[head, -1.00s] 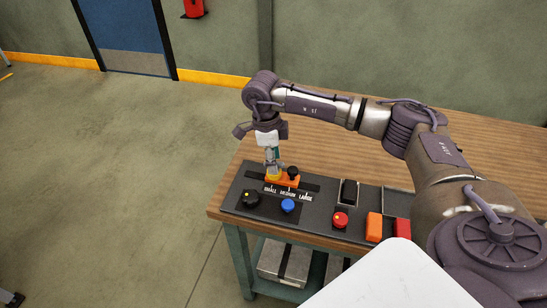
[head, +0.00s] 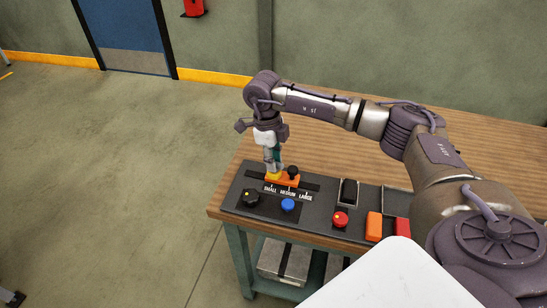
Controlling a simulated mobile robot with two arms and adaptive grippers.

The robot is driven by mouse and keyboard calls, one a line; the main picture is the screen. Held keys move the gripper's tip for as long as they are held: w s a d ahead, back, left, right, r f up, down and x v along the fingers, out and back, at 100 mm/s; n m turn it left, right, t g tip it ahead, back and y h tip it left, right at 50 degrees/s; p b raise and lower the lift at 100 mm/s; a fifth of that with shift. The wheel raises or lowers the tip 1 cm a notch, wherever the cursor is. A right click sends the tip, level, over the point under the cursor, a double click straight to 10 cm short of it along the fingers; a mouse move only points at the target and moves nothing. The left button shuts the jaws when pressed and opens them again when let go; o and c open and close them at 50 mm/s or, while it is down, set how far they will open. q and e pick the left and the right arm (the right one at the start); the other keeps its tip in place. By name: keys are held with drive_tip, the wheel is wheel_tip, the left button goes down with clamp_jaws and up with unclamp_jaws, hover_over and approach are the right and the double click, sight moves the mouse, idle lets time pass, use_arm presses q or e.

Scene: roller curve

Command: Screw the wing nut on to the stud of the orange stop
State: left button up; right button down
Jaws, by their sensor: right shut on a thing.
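The orange stop (head: 287,182) sits on the dark panel at the table's left end, behind the SMALL, MEDIUM, LARGE labels. A black knob stands on its right part (head: 292,171). A small yellow piece, seemingly the wing nut (head: 273,176), is at the stop's left part. My right gripper (head: 273,170) points down over it, shut on it. The stud is hidden, and how far the nut sits on it cannot be told. My left gripper is not in view.
The panel (head: 325,225) carries a black knob (head: 250,198), a blue button (head: 288,205), a red knob (head: 340,219) and orange and red blocks (head: 374,226). A black item (head: 348,192) lies in a tray. The wooden table (head: 340,150) behind is clear.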

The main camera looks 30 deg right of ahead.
drive_tip(key=m, duration=0.3)
drive_tip(key=shift+m+y, duration=0.3)
drive_tip(key=shift+p, duration=0.35)
drive_tip(key=m+p, duration=0.1)
drive_tip(key=m, duration=0.2)
drive_tip(key=shift+s+r+m, duration=0.1)
drive_tip(key=shift+r+m, duration=0.05)
drive_tip(key=shift+m, duration=0.15)
drive_tip(key=m+p, duration=0.1)
drive_tip(key=m, duration=0.2)
drive_tip(key=shift+y, duration=0.4)
drive_tip(key=shift+f+m, duration=0.2)
drive_tip(key=shift+m, duration=0.3)
drive_tip(key=c, duration=0.9)
unclamp_jaws()
drive_tip(key=shift+a+r, duration=0.1)
drive_tip(key=shift+a, duration=0.05)
drive_tip(key=shift+o, duration=0.2)
drive_tip(key=shift+c, duration=0.6)
